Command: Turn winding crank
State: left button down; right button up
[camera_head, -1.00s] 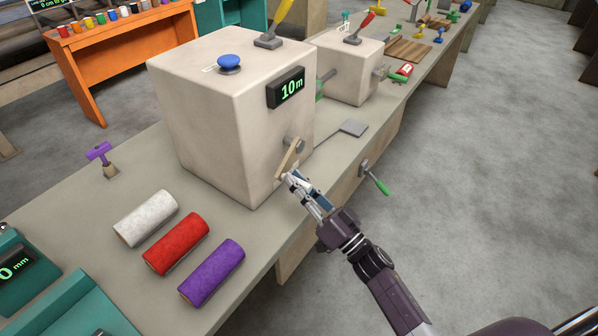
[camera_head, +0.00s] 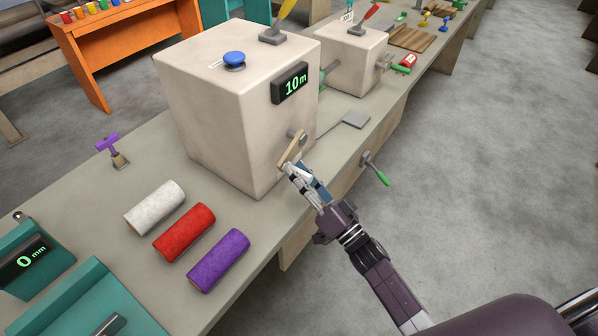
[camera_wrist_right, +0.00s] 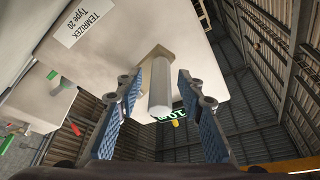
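The winding crank (camera_head: 292,149) is a tan arm on the right face of a big cream box (camera_head: 215,110), slanting down from its grey hub. Its display (camera_head: 291,83) reads 10m. My right gripper (camera_head: 298,172) is at the crank's lower end. In the right wrist view, the crank's grey round handle (camera_wrist_right: 160,84) stands between the two blue-padded fingers, with a gap on either side. The right gripper is open and not closed on the handle. The handle is mostly hidden by the fingers in the head view. My left gripper is not in view.
White (camera_head: 155,207), red (camera_head: 184,232) and purple (camera_head: 218,260) felt rolls lie on the bench (camera_head: 135,180). A smaller cream box (camera_head: 345,60) stands behind.

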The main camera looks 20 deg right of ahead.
jog(key=shift+s+f, duration=0.1)
jog(key=v, duration=1.2)
